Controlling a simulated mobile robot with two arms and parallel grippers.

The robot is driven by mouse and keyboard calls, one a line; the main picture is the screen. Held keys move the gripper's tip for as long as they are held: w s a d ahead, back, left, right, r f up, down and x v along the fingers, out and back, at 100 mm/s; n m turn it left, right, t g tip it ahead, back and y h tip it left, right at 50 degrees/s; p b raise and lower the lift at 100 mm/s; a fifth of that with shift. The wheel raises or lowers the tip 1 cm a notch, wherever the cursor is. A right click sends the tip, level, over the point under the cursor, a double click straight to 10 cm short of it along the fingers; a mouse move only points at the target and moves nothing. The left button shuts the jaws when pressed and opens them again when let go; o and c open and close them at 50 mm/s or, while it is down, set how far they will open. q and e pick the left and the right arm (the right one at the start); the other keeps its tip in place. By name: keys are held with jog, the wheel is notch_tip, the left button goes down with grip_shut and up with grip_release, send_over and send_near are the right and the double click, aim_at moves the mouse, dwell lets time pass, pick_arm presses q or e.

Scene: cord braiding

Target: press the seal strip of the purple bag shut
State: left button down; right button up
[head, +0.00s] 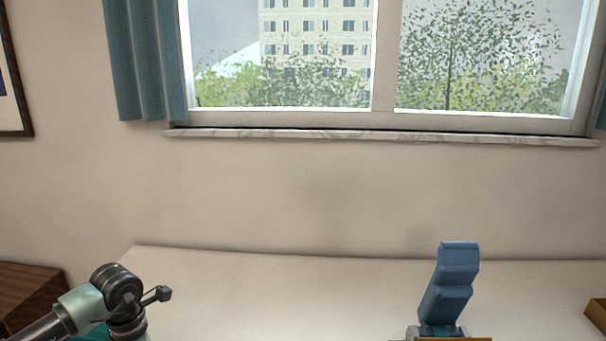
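No purple bag and no seal strip show in the head view. My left arm comes in at the lower left, and only its dark wrist joint and a pale green link show. The fingers of my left gripper are below the bottom edge of the picture. My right arm and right gripper do not show.
A blue, segmented upright piece (450,285) on a grey base stands on the pale table (280,290). A brown edge (453,339) shows in front of it. Another brown object (597,313) is cut off at right. The table's middle looks clear. A wall with a window stands behind.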

pick_arm(q)
jog(key=shift+s+f, duration=0.25)
jog(key=shift+f, duration=0.05)
jog(key=shift+w+r+p, duration=0.15)
jog(key=shift+r+p, duration=0.2)
jog(key=shift+r, duration=0.05)
jog(key=shift+w+a+r+b, duration=0.15)
jog(key=shift+a+b, duration=0.2)
jog(key=shift+a, duration=0.9)
jog(key=shift+w+a+r+b, duration=0.15)
jog(key=shift+a+b, duration=0.2)
jog(key=shift+a, duration=0.85)
jog(key=shift+f, duration=0.3)
jog(key=shift+r, duration=0.6)
jog(key=shift+w+a, duration=0.1)
jog(key=shift+a, duration=0.85)
jog(key=shift+w+a+b, duration=0.15)
jog(key=shift+a+b, duration=0.2)
jog(key=shift+a, duration=1.1)
